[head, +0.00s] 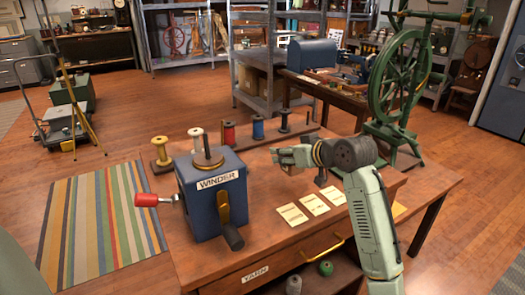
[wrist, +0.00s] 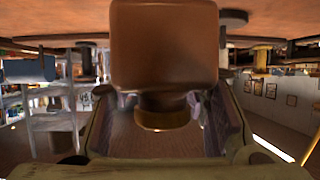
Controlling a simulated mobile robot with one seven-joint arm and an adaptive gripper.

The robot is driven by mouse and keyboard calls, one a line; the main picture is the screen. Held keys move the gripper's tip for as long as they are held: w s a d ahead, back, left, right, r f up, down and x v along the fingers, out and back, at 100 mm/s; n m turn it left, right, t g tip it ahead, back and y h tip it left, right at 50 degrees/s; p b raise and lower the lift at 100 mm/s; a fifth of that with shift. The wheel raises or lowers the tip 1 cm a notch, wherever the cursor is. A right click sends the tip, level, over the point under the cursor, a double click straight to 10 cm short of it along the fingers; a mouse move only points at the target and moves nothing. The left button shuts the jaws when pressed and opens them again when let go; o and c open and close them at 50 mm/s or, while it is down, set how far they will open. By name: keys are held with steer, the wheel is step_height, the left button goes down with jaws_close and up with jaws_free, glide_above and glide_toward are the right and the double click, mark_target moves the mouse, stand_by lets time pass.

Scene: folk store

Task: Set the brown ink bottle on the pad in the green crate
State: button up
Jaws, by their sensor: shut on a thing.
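In the wrist view, which looks upside down, the brown ink bottle (wrist: 165,48) fills the upper middle. Its wide square body is toward the tabletop side, and a darker round neck or cap (wrist: 165,112) is between my fingers. My gripper (head: 279,156) is shut on the bottle. In the head view it is over the wooden table, right of the winder, and the bottle cannot be made out there. I cannot identify the green crate or its pad in either view.
The blue winder (head: 203,207) with its red handle (head: 146,200) stands on the wooden table (head: 275,232), left of my gripper. Spools (head: 229,136) stand on a rack behind. Paper cards (head: 314,204) lie near the front. A green spinning wheel (head: 400,80) stands at the back right.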

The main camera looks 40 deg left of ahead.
steer(key=w+a, duration=0.1)
steer(key=a, duration=0.2)
steer(key=a+p, duration=0.1)
steer(key=a, duration=0.2)
steer(key=w+a+p, duration=0.1)
steer(key=a, duration=0.3)
steer(key=shift+w+a+f, duration=0.1)
steer(key=shift+w+f, duration=0.25)
steer(key=shift+f, duration=0.05)
steer(key=shift+f+p, duration=0.75)
steer(key=shift+f, duration=1.05)
steer(key=shift+f, duration=0.15)
steer(key=o, duration=1.3)
steer(key=shift+c, duration=0.2)
